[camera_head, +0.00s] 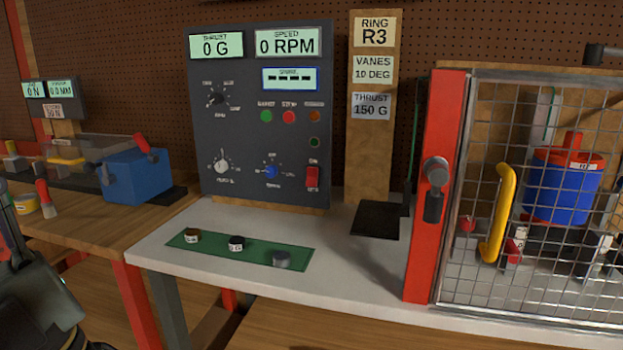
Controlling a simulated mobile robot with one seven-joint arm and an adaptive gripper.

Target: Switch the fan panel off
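The fan panel (240,130) is a dark upright box at the back of the white bench. Its displays read 0 G and 0 RPM, and a third shows dashes. A red rocker switch (313,178) is at its lower right; its position is too small to tell. A green button (266,116), a red button (289,117), a grey knob (221,167), a blue knob (271,171) and a black dial (216,99) are on its face. A dark part of my arm or gripper shows at the lower left edge, well away from the panel. Its fingertips cannot be made out.
A green mat (200,247) with three small round pieces lies before the panel. A black plate (377,220) and wooden label post (373,150) stand right of it. A red-framed mesh guard (440,240) with a yellow handle (497,215) fills the right.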

